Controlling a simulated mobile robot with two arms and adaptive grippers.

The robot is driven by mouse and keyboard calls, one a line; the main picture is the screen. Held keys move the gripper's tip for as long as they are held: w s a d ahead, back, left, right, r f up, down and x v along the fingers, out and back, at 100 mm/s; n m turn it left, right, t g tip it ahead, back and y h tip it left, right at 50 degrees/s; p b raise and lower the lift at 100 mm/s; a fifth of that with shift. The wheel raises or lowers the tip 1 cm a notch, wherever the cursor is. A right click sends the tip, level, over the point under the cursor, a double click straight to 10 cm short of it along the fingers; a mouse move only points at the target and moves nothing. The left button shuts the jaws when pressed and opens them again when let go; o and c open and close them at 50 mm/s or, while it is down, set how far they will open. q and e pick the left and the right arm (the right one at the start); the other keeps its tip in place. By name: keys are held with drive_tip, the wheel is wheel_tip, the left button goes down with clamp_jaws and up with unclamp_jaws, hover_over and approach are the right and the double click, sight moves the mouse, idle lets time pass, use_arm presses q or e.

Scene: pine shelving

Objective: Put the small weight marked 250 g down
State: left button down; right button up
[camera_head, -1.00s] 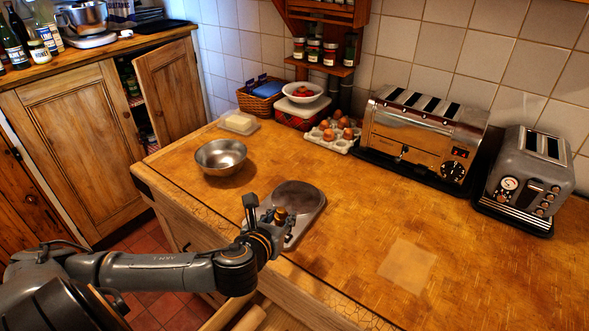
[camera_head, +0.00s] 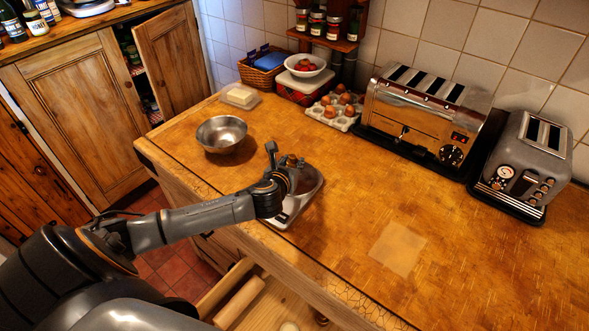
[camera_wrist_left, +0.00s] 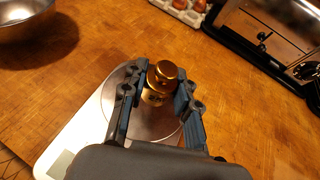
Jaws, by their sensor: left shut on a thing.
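The small brass weight (camera_wrist_left: 160,82) has a round knob on top and stands upright between the fingers of my left gripper (camera_wrist_left: 158,92) in the left wrist view. Its marking cannot be read. My left gripper (camera_head: 283,162) is shut on it, over the round pan of the kitchen scale (camera_head: 308,193) in the head view. The scale's pan also shows behind the weight in the left wrist view (camera_wrist_left: 150,125). I cannot tell whether the weight touches the pan. The gripper and forearm hide part of the scale. My right gripper is not in view.
A steel bowl (camera_head: 222,134) stands left of the scale. Behind are a butter dish (camera_head: 240,97), an egg tray (camera_head: 333,115), and two toasters (camera_head: 422,115). A pale square patch (camera_head: 398,248) lies on the clear worktop to the right. An open drawer (camera_head: 262,300) shows below the front edge.

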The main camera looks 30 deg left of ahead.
sight(294, 164)
use_arm(q)
drive_tip(key=w+f, duration=0.2)
drive_tip(key=shift+w+a+f, duration=0.15)
drive_tip(key=shift+a+f, duration=0.15)
drive_tip(key=shift+a, duration=0.1)
drive_tip(key=shift+w+f, duration=0.15)
drive_tip(key=shift+f, duration=1.6)
drive_tip(key=shift+f, duration=0.2)
drive_tip(key=c, duration=1)
unclamp_jaws()
